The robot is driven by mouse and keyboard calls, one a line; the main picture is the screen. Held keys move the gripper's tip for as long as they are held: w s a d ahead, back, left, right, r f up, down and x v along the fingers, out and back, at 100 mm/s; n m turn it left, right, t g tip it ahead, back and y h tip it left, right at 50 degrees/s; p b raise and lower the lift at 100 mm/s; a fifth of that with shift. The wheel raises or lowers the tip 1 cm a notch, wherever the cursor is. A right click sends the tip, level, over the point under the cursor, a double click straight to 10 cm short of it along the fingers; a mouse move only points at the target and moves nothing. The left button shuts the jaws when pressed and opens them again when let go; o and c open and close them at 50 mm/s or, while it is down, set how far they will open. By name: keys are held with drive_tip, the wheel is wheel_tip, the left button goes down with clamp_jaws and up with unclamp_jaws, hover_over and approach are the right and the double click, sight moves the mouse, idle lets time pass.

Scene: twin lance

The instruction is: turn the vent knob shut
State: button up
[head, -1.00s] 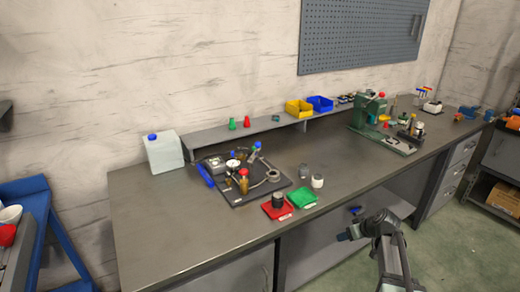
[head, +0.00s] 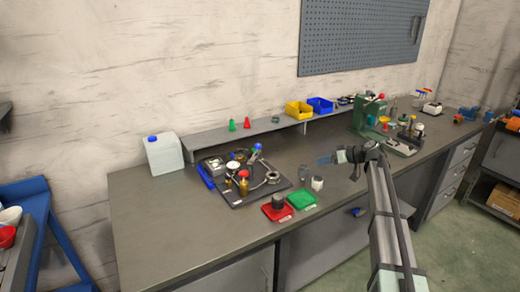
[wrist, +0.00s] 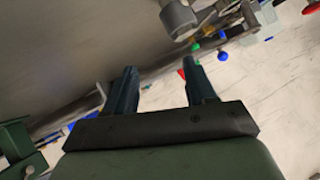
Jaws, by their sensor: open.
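A small rig of fittings stands on a dark plate (head: 236,200) on the bench. It carries a red knob (head: 243,174) on a brass-coloured body, a blue knob (head: 257,146), a white-faced gauge (head: 233,165) and a metal ring fitting (head: 272,177). I cannot tell which knob is the vent knob or how far it is turned. My gripper (head: 322,161) is over the bench, to the right of the rig and apart from it. In the wrist view its two dark fingers (wrist: 160,75) are spread with nothing between them. A blue ball-shaped part (wrist: 222,56) shows beyond them.
A red tray (head: 278,214) and a green tray (head: 303,200) lie at the bench's front edge, with a white-topped jar (head: 317,183) near my gripper. A green press (head: 368,115) stands at the right. The bench's left front is clear.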

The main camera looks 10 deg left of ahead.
drive_tip(key=w+a+r+n+g+y, duration=0.15)
drive_tip(key=w+a+n, duration=0.3)
drive_tip(key=a, duration=0.45)
drive_tip(key=w+a+n+g+y, duration=0.1)
drive_tip(key=w+a+n+g, duration=0.3)
drive_tip(key=a, duration=0.4)
drive_tip(key=shift+n+t, duration=0.25)
drive_tip(key=shift+n, duration=0.1)
drive_tip(key=x, duration=0.9)
drive_tip(key=w+r+x, duration=0.1)
drive_tip(key=x, duration=0.4)
drive_tip(key=shift+a+f, duration=0.1)
drive_tip(key=shift+a, duration=0.5)
drive_tip(key=shift+y, duration=0.25)
drive_tip(key=c, duration=1)
drive_tip(key=shift+s+m+t, duration=0.3)
drive_tip(key=shift+m+t, duration=0.2)
drive_tip(key=shift+t, duration=0.1)
drive_tip(key=shift+m+t, duration=1)
drive_tip(key=shift+t, duration=0.2)
